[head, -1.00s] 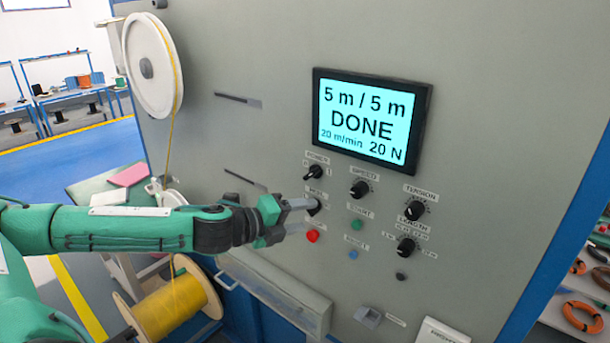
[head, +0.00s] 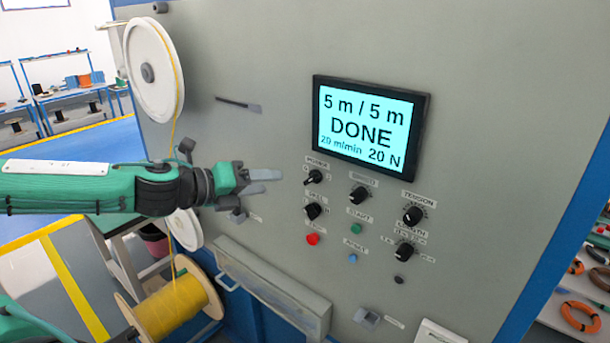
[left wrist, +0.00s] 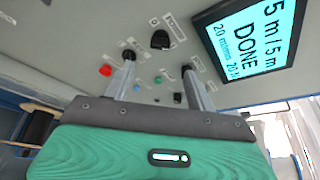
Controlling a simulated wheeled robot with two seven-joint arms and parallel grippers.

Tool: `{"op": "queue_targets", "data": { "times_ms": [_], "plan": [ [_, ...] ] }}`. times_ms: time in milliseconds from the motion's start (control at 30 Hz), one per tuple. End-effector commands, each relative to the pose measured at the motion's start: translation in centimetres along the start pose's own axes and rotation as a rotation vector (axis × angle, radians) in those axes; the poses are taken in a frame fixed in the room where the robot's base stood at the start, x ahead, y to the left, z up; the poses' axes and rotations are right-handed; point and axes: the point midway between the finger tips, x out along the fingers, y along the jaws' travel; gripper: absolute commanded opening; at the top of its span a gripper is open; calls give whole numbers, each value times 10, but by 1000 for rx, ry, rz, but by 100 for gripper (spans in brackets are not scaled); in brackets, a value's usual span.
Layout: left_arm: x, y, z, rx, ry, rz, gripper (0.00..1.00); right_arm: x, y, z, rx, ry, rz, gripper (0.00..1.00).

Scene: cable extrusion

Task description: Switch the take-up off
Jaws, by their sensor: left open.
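The machine's grey front panel carries a black power knob (head: 314,177) and, below it, a second black knob (head: 312,211) with a small label that I cannot read surely. A red button (head: 312,239) sits under that. My left gripper (head: 272,181) is open and empty, left of the power knob and apart from both knobs. In the left wrist view my gripper's two fingers (left wrist: 158,85) are spread, with the power knob (left wrist: 160,40) beyond them. The second knob (left wrist: 128,54) shows by one fingertip. My right gripper is out of view.
A lit screen (head: 367,130) reads 5 m / 5 m DONE. Speed knob (head: 358,196), tension knob (head: 413,215), a green button (head: 356,228) and a blue button (head: 352,258) lie to the right. A yellow cable spool (head: 172,308) stands below my arm, a white reel (head: 152,70) above.

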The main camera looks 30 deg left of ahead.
Motion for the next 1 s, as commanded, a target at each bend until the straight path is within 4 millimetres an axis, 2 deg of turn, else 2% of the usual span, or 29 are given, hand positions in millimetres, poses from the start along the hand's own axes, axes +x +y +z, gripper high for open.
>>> {"op": "queue_targets", "data": {
  "times_ms": [100,1000],
  "plan": [
    [12,-3,2,-3,2,-3,56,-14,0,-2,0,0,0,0],
    [95,-2,3,-4,-3,-1,56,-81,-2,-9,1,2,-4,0]
  ]
}}
